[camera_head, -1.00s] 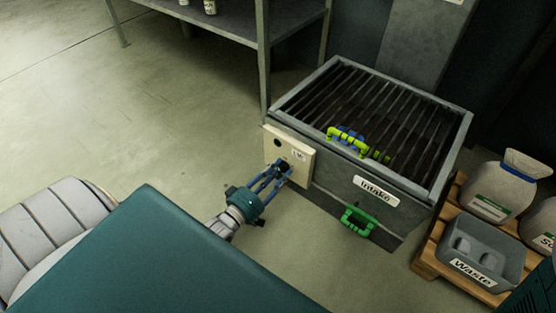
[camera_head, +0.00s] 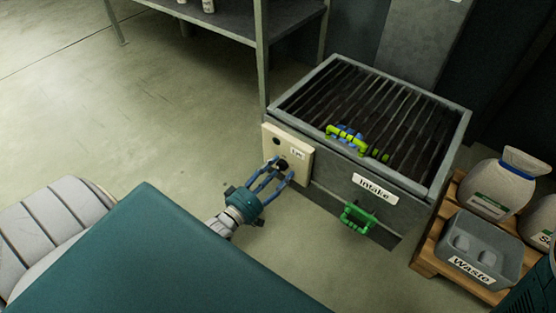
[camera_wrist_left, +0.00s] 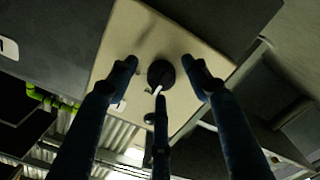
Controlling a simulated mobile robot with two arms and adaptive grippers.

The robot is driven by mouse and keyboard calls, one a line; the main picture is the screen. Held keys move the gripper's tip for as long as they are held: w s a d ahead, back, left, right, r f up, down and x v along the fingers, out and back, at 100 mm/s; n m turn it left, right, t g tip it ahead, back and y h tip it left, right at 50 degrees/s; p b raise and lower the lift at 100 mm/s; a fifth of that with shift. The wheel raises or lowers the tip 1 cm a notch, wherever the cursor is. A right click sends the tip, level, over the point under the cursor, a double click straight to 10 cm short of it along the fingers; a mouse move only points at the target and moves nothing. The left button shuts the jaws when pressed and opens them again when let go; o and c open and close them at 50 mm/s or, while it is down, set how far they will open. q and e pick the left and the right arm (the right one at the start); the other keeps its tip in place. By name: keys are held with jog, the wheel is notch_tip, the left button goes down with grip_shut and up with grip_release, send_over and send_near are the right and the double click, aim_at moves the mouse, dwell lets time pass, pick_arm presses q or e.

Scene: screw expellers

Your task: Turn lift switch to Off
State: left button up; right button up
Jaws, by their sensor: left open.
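The lift switch is a round black knob (camera_head: 282,164) on a cream panel (camera_head: 303,170) at the left of the intake box. The panel has a small label, too small to read for sure. In the left wrist view the black knob (camera_wrist_left: 160,73) has a white pointer mark and lies between my fingertips. My left gripper (camera_head: 277,172) is open in front of the panel, its blue fingers spread around the knob's sides. It also shows in the left wrist view (camera_wrist_left: 163,78). I cannot tell whether a finger touches the knob. My right gripper is not in view.
A wooden pallet (camera_head: 424,262) at right holds sacks and a waste bin (camera_head: 481,240). A metal shelf stands behind. Floor at left is clear.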

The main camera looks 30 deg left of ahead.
pick_arm(q)
jog(key=s, duration=1.1)
jog(key=shift+s+a, duration=0.4)
jog(key=shift+a, duration=0.05)
